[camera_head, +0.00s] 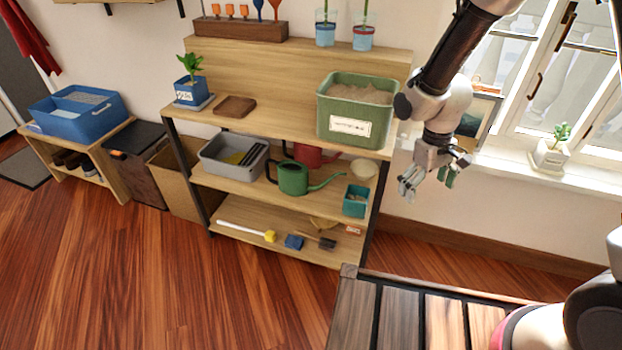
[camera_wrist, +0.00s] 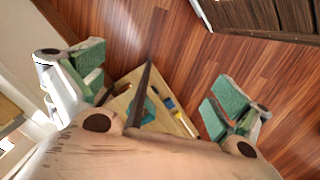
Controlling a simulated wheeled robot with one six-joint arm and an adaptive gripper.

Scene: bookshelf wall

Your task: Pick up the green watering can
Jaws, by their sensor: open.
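The green watering can (camera_head: 293,178) stands upright on the middle shelf of the wooden shelf unit, its spout to the right. A red watering can (camera_head: 309,154) stands partly hidden behind it. My gripper (camera_head: 426,187) is open and empty, to the right of the shelf unit and apart from the can. In the wrist view my gripper (camera_wrist: 152,104) has its green-padded fingers spread wide. The green watering can cannot be made out in the wrist view.
A grey bin (camera_head: 233,158) is left of the can and a teal pot (camera_head: 355,201) right of it. A green tub of soil (camera_head: 354,109) stands on the shelf above. A slatted bench (camera_head: 404,313) is in front. The wood floor (camera_head: 180,275) at left is clear.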

